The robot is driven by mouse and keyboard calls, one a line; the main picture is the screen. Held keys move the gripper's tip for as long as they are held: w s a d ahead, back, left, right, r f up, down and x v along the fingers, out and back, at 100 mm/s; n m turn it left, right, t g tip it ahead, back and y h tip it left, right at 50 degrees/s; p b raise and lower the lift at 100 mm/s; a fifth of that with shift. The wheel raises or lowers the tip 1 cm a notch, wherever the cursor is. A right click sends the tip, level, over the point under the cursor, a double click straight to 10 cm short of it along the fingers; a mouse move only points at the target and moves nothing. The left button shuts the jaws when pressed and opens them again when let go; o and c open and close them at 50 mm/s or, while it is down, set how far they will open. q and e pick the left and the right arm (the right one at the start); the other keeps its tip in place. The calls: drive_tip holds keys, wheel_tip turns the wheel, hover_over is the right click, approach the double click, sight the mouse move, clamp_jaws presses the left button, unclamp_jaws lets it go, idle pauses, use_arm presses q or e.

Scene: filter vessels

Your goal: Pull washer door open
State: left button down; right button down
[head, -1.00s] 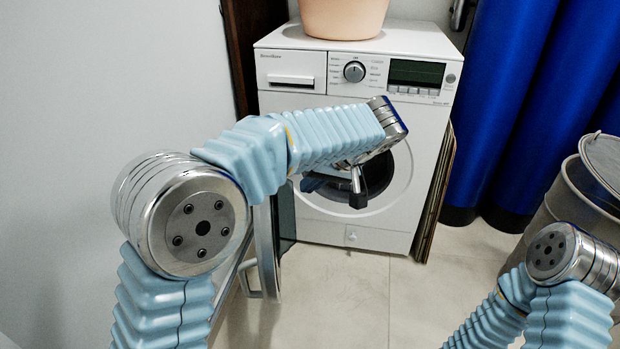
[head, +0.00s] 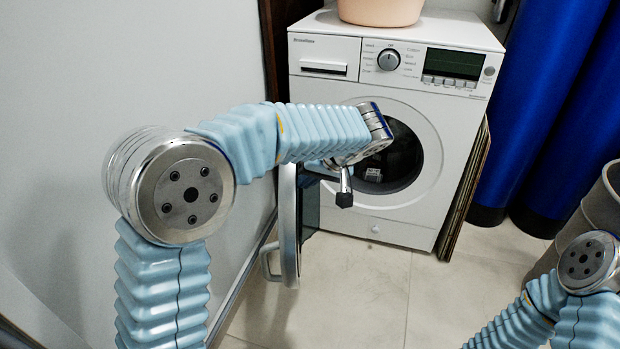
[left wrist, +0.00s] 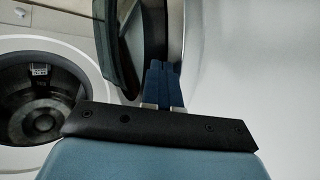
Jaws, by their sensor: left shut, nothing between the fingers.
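The white washer (head: 345,92) stands against the back wall, its round drum opening (head: 405,160) uncovered. Its door (head: 290,225) is swung out to the left, seen nearly edge-on, with a grey frame and dark glass. My left arm crosses in front of the washer. My left gripper, partly hidden by its wrist in the head view, is beside the door. In the left wrist view its blue fingers (left wrist: 163,78) are shut and empty, close to the door's dark rim (left wrist: 150,40). Contact with the door cannot be told. My right gripper is out of view.
A peach basin (head: 380,10) sits on the washer. A grey wall is close on the left. Flat panels (head: 465,190) lean at the washer's right, beside blue cylinders (head: 530,110). A grey bin (head: 600,215) stands at right. The tiled floor (head: 350,290) in front is clear.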

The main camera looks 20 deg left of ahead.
sight(290, 183)
use_arm(q)
drive_tip(key=a, duration=0.1)
drive_tip(key=a+b, duration=0.1)
drive_tip(key=s+a+b, duration=0.1)
drive_tip(key=shift+f+m, duration=0.25)
drive_tip(key=shift+m, duration=0.05)
drive_tip(key=s+a+b, duration=0.1)
drive_tip(key=a, duration=0.7)
drive_tip(key=shift+s+a+r+t+b, duration=0.15)
drive_tip(key=shift+s+r+t+b, duration=0.05)
drive_tip(key=shift+r+t+b, duration=0.1)
